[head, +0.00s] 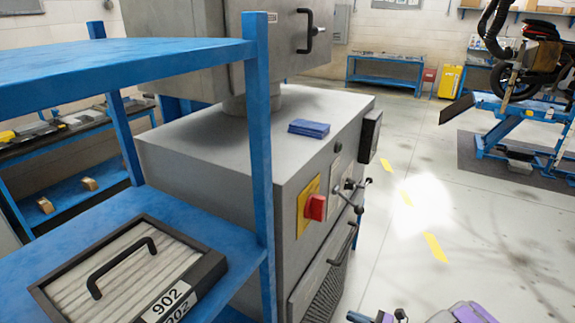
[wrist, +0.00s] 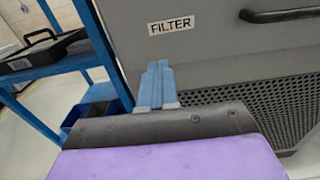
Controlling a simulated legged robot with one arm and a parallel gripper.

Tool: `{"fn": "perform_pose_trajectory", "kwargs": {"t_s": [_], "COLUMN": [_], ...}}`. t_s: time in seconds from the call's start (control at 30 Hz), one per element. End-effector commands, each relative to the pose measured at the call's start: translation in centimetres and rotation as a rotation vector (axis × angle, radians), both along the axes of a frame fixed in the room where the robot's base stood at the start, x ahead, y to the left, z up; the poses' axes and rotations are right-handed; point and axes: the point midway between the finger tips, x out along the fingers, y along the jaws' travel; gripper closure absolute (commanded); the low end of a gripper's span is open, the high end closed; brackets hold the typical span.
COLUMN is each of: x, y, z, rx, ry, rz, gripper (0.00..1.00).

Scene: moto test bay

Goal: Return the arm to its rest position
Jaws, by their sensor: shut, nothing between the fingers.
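My gripper shows in the wrist view with its two blue-grey fingers (wrist: 157,84) together and nothing between them. It points at the grey machine cabinet (head: 230,145), in front of a panel labelled FILTER (wrist: 171,25). Whether the fingertips touch the panel I cannot tell. In the head view only the top of my purple-and-grey arm end (head: 470,313) shows at the bottom edge, to the right of the cabinet. The rest of the arm is out of frame.
A blue shelf rack (head: 262,150) stands at the left, holding a filter marked 902 (head: 125,265). A red switch (head: 315,207) and a lever handle (head: 353,186) project from the cabinet. The floor (head: 480,230) at the right is open, up to a motorcycle lift (head: 500,135).

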Motion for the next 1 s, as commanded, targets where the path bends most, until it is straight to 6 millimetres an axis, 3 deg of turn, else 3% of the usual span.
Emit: {"fn": "perform_pose_trajectory", "kwargs": {"t_s": [0.13,0.23,0.43,0.7,1.0], "x": [0.9,1.1,0.0,-4.3,-11.4], "y": [2.7,5.8,11.8,17.7,22.0], "z": [3.3,6.9,13.4,20.6,25.7], "rx": [-0.012,-0.031,-0.093,-0.207,-0.389], "ry": [-0.054,-0.108,-0.217,-0.358,-0.502], "rz": [0.082,0.176,0.378,0.647,0.934], "gripper": [1.0,1.0,1.0,1.0,1.0]}}
